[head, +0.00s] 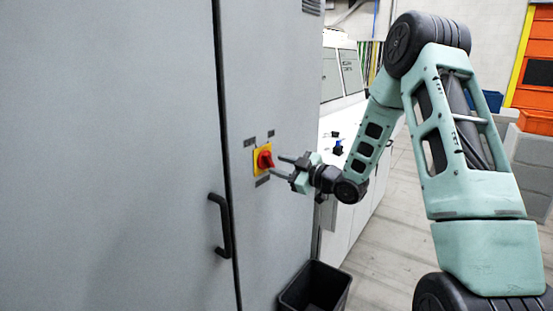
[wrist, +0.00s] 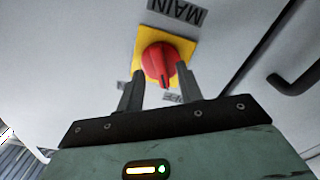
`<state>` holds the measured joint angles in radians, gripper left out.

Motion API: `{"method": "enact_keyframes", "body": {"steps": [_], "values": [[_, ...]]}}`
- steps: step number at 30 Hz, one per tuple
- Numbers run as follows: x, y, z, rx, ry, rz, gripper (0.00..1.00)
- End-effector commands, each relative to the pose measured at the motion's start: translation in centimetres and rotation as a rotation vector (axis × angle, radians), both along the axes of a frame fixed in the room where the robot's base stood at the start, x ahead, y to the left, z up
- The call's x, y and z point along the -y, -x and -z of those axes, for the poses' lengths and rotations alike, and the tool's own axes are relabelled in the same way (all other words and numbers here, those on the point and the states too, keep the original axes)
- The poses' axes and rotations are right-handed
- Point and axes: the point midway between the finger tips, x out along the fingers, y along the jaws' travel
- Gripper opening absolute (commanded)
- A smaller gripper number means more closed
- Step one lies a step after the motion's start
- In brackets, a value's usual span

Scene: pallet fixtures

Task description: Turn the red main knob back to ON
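The red main knob (head: 265,160) sits on a yellow square plate (head: 257,168) on the grey cabinet door. In the wrist view the red knob (wrist: 158,60) shows upside down, its grip ridge pointing toward the bottom of the picture. My gripper (head: 278,165) faces the knob from the right in the head view. In the wrist view my gripper (wrist: 160,72) is open, with one finger toward each side of the knob. The fingers appear just short of the knob; contact cannot be made out. A MAIN label (wrist: 177,10) shows beyond the plate; the other small labels are unreadable.
A black door handle (head: 221,225) stands out left of and below the knob. A black bin (head: 315,288) is on the floor below. A white bench (head: 350,210) stands behind my gripper. The cabinet face around the knob is otherwise flat.

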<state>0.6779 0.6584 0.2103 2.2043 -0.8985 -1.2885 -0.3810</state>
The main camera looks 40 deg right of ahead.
Motion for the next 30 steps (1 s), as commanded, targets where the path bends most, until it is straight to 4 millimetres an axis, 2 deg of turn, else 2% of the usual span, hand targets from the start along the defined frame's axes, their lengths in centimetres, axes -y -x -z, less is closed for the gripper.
{"method": "enact_keyframes", "body": {"steps": [6,15,16,18,20,30], "values": [[-0.6,-1.8,0.0,-0.001,-0.001,0.000,0.36],[-0.7,-2.0,0.0,-0.001,0.000,0.000,0.36],[-0.7,-2.0,0.0,-0.001,0.000,0.000,0.34],[-0.7,-2.0,0.0,-0.001,0.000,0.000,0.14],[-0.7,-2.0,0.0,-0.001,0.000,0.000,0.00],[-0.7,-1.9,0.1,-0.009,-0.023,0.000,0.00]]}}
